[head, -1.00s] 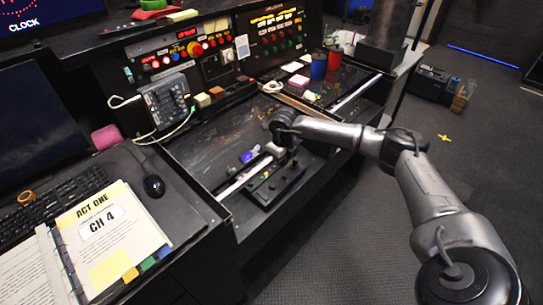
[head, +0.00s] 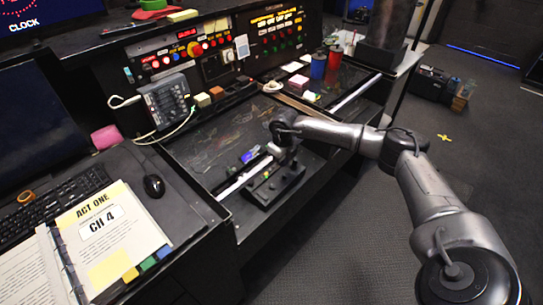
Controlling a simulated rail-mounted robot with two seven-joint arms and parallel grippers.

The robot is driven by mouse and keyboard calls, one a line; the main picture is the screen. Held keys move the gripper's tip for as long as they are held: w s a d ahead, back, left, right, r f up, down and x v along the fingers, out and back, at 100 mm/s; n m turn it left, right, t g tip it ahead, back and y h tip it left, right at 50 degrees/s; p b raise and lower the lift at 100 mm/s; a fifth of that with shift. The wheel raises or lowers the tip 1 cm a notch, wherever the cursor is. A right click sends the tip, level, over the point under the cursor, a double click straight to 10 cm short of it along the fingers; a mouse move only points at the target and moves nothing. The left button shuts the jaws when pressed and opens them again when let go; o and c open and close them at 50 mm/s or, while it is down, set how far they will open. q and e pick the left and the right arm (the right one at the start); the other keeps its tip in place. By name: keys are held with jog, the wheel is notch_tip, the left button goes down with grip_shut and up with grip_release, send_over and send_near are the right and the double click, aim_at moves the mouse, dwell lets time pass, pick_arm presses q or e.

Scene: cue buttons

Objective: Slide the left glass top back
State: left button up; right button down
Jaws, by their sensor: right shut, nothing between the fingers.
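The left glass top (head: 215,145) is a dark, scratched glossy pane in the console desk, left of centre. A pale metal bar (head: 238,181) runs along its front side. My right gripper (head: 272,152) points down over the front right part of the pane, close to the bar and a black control box. Its fingers are shut and empty; their tips are small here, and I cannot tell whether they touch the bar. My left gripper is not in view.
A black box with knobs (head: 273,184) sits just in front of the bar. A small blue item (head: 249,155) lies behind it. A grey keypad unit (head: 166,101) with a cable stands at the back left. Cups (head: 318,66) stand to the right. A script binder (head: 105,235) lies at front left.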

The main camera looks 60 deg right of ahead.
aim_at(263, 148)
jog(key=shift+w+d+b, duration=0.25)
jog(key=shift+w+b, duration=0.3)
jog(key=shift+w, duration=0.9)
jog(key=shift+w+d+b, duration=0.25)
jog(key=shift+w+b, duration=0.25)
jog(key=shift+w, duration=1)
jog(key=shift+w+d+b, duration=0.25)
jog(key=shift+w+b, duration=0.3)
jog(key=shift+w, duration=1.05)
